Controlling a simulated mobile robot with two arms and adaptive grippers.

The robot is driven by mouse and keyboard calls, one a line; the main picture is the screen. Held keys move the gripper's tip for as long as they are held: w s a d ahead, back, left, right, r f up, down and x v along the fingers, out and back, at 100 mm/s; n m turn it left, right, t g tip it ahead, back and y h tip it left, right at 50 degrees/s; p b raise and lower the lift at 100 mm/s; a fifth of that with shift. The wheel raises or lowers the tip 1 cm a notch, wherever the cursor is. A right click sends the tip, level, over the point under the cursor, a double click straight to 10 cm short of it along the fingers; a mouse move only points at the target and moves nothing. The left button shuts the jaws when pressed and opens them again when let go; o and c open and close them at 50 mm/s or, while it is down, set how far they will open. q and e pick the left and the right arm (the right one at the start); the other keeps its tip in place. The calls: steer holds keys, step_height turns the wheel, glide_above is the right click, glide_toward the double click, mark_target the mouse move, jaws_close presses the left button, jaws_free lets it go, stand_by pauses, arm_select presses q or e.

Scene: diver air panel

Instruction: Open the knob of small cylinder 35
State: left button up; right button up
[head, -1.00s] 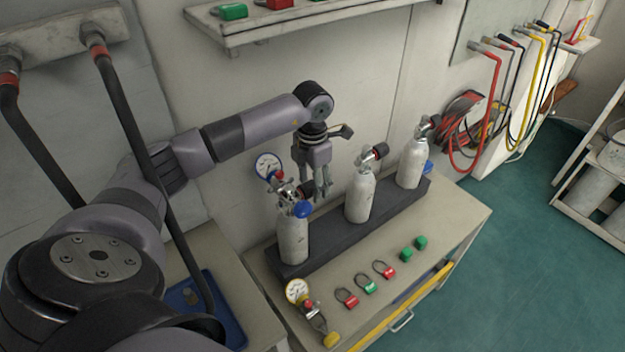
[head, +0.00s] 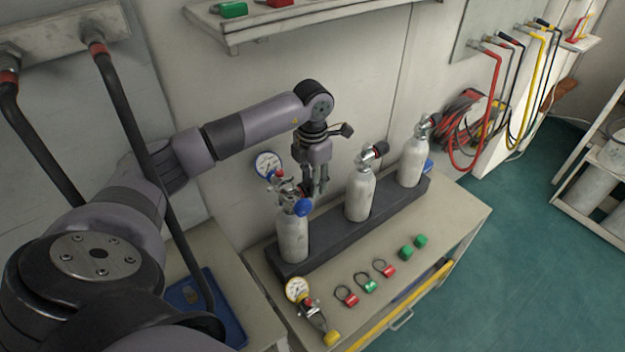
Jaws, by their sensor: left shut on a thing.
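Three small white cylinders stand upright in a dark rack (head: 328,240) on the bench: a left one (head: 293,240), a middle one (head: 360,197) and a right one (head: 411,164). I cannot read any number on them. The left cylinder has a valve with a blue knob (head: 303,208) and a blue-rimmed gauge (head: 268,164). My left gripper (head: 317,190) points down just behind and right of the left cylinder's valve, its fingers close together. The fingers are shut on part of that valve, which is mostly hidden. My right gripper is out of view.
A shelf (head: 320,22) hangs above. Hoses (head: 485,110) hang at right.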

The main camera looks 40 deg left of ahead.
arm_select(q)
steer(key=shift+y, duration=0.3)
steer(key=y+b, duration=0.2)
steer(key=d+t+y+b, duration=0.1)
steer(key=y, duration=0.1)
steer(key=shift+s+f+t+b, duration=0.1)
steer(key=shift+f+t+b, duration=0.1)
steer(key=shift+t+b, duration=0.15)
steer(key=shift+d+r+y, duration=0.1)
steer(key=shift+y, duration=0.9)
steer(key=shift+t+y, duration=0.25)
steer(key=shift+y, duration=0.25)
steer(key=t+y+p, duration=0.1)
steer(key=y+p, duration=0.2)
steer(key=y, duration=0.1)
steer(key=f+t+y+p, duration=0.1)
steer(key=y+p, duration=0.3)
steer(key=f+t+y+p, duration=0.1)
steer(key=y+p, duration=0.3)
steer(key=shift+s+d, duration=0.1)
steer(key=shift+d, duration=0.25)
steer(key=shift+a+f+t+y+b, duration=0.15)
steer(key=shift+t+y+b, duration=0.25)
steer(key=shift+y, duration=0.3)
steer(key=shift+y+b, duration=0.3)
steer(key=shift+y, duration=0.1)
